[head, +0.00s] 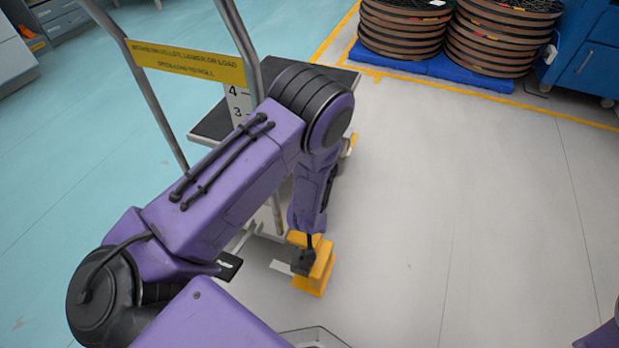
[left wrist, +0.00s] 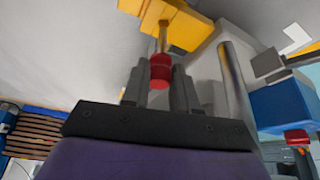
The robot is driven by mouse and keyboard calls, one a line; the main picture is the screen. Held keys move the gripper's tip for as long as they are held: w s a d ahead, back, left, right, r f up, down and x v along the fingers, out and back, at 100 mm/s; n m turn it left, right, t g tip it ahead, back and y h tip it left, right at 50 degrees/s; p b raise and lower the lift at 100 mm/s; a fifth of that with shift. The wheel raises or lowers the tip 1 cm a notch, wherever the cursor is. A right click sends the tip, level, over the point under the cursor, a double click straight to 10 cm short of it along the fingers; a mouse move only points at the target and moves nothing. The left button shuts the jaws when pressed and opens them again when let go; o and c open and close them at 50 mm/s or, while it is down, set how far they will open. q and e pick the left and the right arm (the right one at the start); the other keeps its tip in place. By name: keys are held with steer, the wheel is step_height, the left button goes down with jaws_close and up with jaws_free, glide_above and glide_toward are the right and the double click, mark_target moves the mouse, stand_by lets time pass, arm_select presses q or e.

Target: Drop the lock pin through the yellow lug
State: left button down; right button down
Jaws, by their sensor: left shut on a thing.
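The lock pin, with a red grip (left wrist: 160,70) and a brass shaft (left wrist: 163,38), is held between the grey fingers of my left gripper (left wrist: 160,84). The yellow lug (left wrist: 187,32) is just beyond the fingers in the left wrist view. The shaft overlaps the lug there; I cannot tell whether its tip is inside the hole. In the head view my left gripper (head: 303,262) is at the yellow lug (head: 318,268), low by the cart's foot, and the pin is hidden. My right gripper is out of view.
The cart's grey frame (head: 180,141) and dark platform (head: 213,122) stand beside and behind my left arm. A blue block (left wrist: 286,103) with a red piece (left wrist: 297,137) below it is right in the wrist view. Reels (head: 400,30) stand at the back. Floor right is clear.

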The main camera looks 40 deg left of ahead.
arm_select(q)
steer(key=shift+f+b, duration=2.4)
steer(key=shift+f, duration=1.35)
steer(key=c, duration=0.8)
jaws_free()
steer(key=p+v, duration=0.5)
steer(key=v, duration=0.5)
steer(key=shift+s+r, duration=0.1)
steer(key=shift+r, duration=0.25)
